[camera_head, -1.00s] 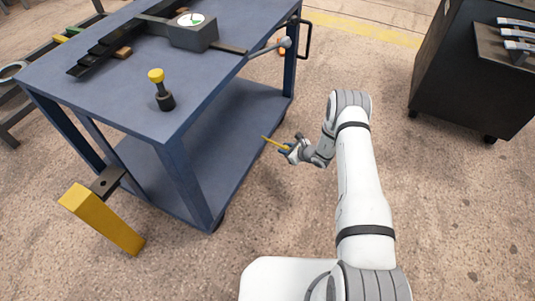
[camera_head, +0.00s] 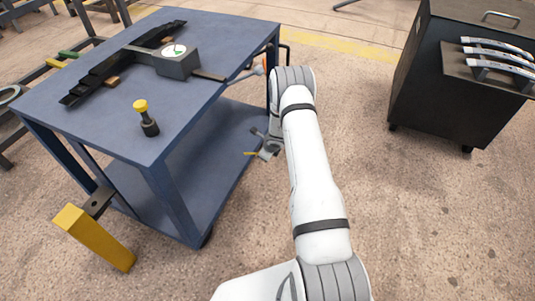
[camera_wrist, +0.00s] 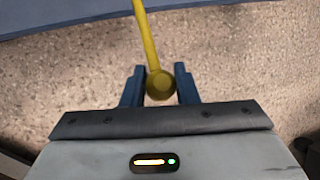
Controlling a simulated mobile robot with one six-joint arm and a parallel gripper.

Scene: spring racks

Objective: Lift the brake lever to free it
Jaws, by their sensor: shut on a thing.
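A thin yellow lever (camera_head: 250,153) shows beside the right side of the blue cart (camera_head: 166,143); I take it to be the brake lever. In the wrist view the yellow lever (camera_wrist: 148,38) has a round knob at its near end and runs up past the cart's blue edge (camera_wrist: 75,22). My gripper (camera_head: 266,149) is low beside the cart, below its top. In the wrist view my gripper's blue fingers (camera_wrist: 160,76) are shut on the knob end. I cannot see where the lever's far end is fastened.
On the cart top are a dark stepped rack (camera_head: 108,78), a dial gauge (camera_head: 177,58) and a yellow-capped plunger (camera_head: 145,118). A yellow post (camera_head: 98,238) stands at front left. A black cabinet (camera_head: 430,85) stands right. The floor between is clear.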

